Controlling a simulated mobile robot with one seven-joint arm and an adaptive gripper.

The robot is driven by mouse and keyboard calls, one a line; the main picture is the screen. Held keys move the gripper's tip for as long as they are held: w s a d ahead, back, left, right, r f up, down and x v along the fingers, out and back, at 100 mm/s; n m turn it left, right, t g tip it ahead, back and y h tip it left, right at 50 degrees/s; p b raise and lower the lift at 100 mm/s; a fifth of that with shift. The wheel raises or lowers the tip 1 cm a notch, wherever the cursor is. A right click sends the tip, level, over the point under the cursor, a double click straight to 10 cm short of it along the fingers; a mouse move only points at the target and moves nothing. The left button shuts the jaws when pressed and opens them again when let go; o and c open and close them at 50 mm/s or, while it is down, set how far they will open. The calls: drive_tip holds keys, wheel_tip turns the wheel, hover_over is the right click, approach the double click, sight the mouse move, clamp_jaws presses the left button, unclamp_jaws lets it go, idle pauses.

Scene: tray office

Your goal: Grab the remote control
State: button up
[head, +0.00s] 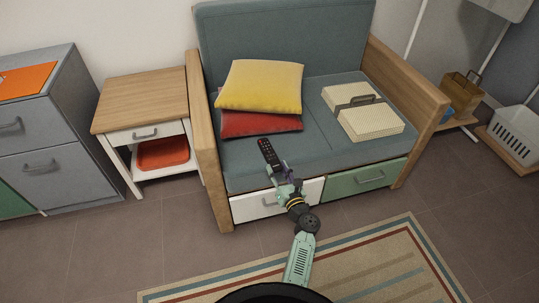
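The remote control (269,153) is dark and slim with small buttons, one of them red. It shows on the grey-blue sofa seat (313,148), close to the front edge and in front of the cushions. My gripper (279,173) is at the near end of the remote, reaching up from the front of the sofa. The fingers are small in the view and overlap the remote's lower end. I cannot tell whether they touch it or how far apart they are.
A yellow cushion (261,86) lies on a red cushion (258,123) at the seat's left. A cream box with a dark handle (362,112) lies at the right. Wooden armrests (206,140) bound the seat. A side table (142,100) stands left. A striped rug (370,262) covers the floor.

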drive_tip(key=c, duration=0.6)
drive_tip(key=shift+r, duration=0.1)
drive_tip(key=shift+c, duration=0.2)
